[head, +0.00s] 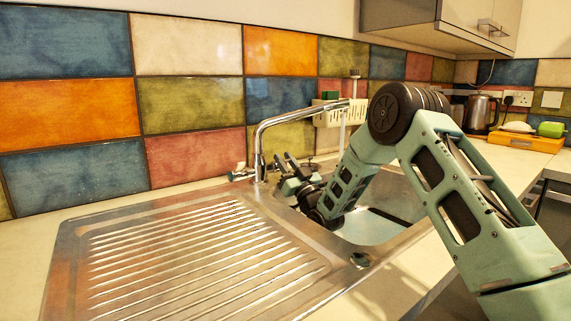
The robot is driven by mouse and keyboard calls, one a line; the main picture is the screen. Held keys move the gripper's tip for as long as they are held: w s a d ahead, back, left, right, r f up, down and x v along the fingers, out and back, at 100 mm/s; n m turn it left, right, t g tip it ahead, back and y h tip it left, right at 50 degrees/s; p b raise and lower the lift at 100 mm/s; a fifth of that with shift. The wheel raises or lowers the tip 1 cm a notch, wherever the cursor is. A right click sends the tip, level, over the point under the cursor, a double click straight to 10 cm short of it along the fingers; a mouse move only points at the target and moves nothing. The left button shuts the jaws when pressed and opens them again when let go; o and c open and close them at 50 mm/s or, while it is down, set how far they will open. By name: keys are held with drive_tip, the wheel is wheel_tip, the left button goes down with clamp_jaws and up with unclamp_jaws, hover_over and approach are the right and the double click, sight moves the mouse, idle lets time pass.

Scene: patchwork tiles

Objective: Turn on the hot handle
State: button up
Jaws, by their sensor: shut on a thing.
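The chrome tap (259,150) stands behind the sink, its spout (305,112) reaching right over the basin (375,228). A tap handle (239,172) shows just left of the tap's base, apart from my gripper. My gripper (283,165) is low beside the right side of the tap's base, at the back left of the basin. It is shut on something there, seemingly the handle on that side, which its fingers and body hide. A pale upright streak (342,132) shows under the spout's end; I cannot tell if it is water.
The ribbed steel drainer (190,250) is left of the basin and empty. A cream caddy (335,113) is at the wall behind the spout. A kettle (481,113) and an orange box (526,142) stand at the far right. A cabinet (450,25) hangs above.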

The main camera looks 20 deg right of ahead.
drive_tip(key=o, duration=1)
drive_tip(key=shift+f+h, duration=0.1)
drive_tip(key=shift+h, duration=0.2)
drive_tip(key=b+v, duration=0.1)
drive_tip(key=v, duration=1.1)
drive_tip(key=shift+d, duration=0.1)
wheel_tip(320, 180, up, 9)
drive_tip(key=s+d+g+h+p, duration=0.1)
drive_tip(key=s+d+g+p, duration=0.15)
drive_tip(key=p, duration=0.55)
drive_tip(key=s+a+f+g+b, duration=0.1)
drive_tip(key=s+f+g, duration=0.1)
drive_tip(key=s+g, duration=0.15)
drive_tip(key=shift+g, duration=0.3)
drive_tip(key=x, duration=0.5)
drive_tip(key=p+x, duration=0.1)
drive_tip(key=x, duration=1.1)
drive_tip(key=shift+w+a+r, duration=0.2)
drive_tip(key=shift+r, duration=0.05)
